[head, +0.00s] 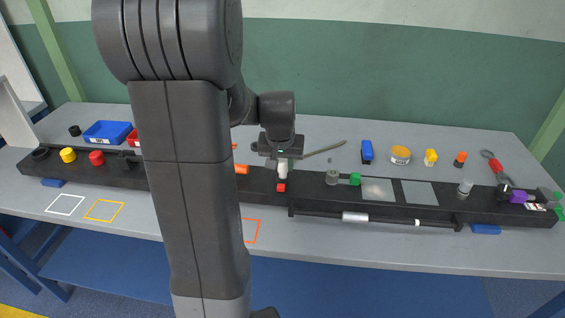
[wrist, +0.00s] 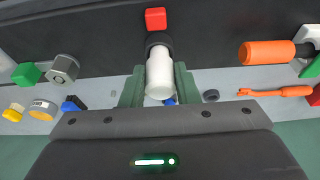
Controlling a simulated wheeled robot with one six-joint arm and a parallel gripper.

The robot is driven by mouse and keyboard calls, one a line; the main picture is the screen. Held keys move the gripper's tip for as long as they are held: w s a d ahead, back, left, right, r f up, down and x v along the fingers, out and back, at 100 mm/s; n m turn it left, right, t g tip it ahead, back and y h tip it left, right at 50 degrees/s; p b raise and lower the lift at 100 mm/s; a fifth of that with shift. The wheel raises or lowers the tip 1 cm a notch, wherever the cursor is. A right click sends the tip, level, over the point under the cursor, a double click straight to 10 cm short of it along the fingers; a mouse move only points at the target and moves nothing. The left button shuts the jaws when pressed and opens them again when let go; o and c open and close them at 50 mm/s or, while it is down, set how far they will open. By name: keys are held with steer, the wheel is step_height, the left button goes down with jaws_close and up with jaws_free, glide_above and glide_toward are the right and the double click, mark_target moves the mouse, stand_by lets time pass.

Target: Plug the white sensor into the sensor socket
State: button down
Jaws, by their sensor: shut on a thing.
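The white sensor (wrist: 160,75) is a white cylinder held between the two green-grey fingers of my gripper (wrist: 160,88). In the head view my gripper (head: 281,160) is over the middle of the long black rail, and the white sensor (head: 283,171) points down below it. In the wrist view a dark round collar (wrist: 159,42) sits at the sensor's far end. I cannot tell whether this collar is the sensor socket or part of the sensor, nor how deep the sensor sits. A red block (wrist: 156,18) lies just beyond the collar, and also shows in the head view (head: 281,187).
The black rail (head: 330,205) carries an orange cylinder (head: 241,170), a grey hex fitting (head: 332,177) and a green piece (head: 355,179) near my gripper. A blue bottle (head: 367,151) and an orange-topped tin (head: 400,155) stand behind. The grey table front is mostly clear.

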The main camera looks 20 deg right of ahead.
steer(key=shift+f+b, duration=0.55)
steer(key=shift+f, duration=0.05)
steer(key=c, duration=1)
jaws_free()
steer(key=shift+c, duration=0.2)
steer(key=v, duration=1.4)
steer(key=shift+f, duration=0.2)
steer(key=x, duration=1.3)
steer(key=shift+w+d+f, duration=0.1)
steer(key=shift+f, duration=0.25)
steer(key=shift+r, duration=0.35)
